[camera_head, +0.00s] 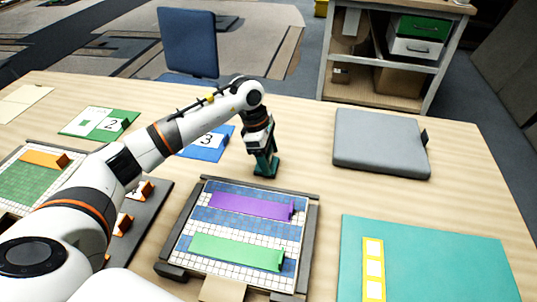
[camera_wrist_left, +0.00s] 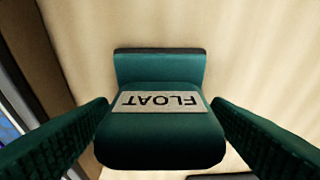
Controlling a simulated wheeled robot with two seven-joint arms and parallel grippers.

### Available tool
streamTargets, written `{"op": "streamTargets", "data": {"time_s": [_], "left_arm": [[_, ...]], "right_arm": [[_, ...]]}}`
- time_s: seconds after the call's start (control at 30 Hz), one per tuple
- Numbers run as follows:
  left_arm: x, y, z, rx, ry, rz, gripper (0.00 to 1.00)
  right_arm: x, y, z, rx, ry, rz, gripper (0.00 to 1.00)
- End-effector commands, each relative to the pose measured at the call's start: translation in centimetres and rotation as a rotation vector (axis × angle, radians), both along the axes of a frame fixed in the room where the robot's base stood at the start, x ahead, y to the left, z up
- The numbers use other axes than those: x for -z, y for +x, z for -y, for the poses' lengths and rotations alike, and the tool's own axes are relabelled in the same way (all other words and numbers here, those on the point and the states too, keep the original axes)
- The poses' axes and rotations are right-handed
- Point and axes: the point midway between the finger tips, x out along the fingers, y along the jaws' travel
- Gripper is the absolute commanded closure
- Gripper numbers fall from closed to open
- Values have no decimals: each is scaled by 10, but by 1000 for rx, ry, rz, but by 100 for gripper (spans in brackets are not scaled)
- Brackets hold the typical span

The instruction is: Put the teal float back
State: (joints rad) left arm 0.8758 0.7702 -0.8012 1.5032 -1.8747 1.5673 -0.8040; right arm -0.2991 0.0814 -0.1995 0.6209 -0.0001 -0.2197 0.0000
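The teal float (camera_head: 266,170) is at the back middle of the table in the head view, just beyond the mosaic panel. It fills the middle of the left wrist view (camera_wrist_left: 160,140), with a pale label reading FLOAT that appears upside down. My left gripper (camera_head: 262,150) points down over it. Whether the float touches the table is hard to tell. My right gripper is not in view.
The tiled panel (camera_head: 247,238) holds a purple float (camera_head: 240,206) and a green float (camera_head: 235,251). A grey pad (camera_head: 380,142) lies at right, a teal mat (camera_head: 450,260) at front right. A blue card numbered 3 (camera_head: 203,152) lies left of the gripper. Table between gripper and grey pad is clear.

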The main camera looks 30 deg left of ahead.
Motion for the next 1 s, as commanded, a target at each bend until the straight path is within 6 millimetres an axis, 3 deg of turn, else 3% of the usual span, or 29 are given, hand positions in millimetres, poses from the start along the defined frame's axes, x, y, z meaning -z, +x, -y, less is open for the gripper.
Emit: {"op": "streamTargets", "data": {"time_s": [0.27, 0.7, 1.0], "left_arm": [[-9, 0, -2, -1, 0, 2, 27], [-93, -5, -25, -1, 0, 4, 27], [-118, -8, -31, 0, 0, 0, 27]], "right_arm": [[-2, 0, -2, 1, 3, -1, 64], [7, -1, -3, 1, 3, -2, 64], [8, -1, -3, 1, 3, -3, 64]]}}
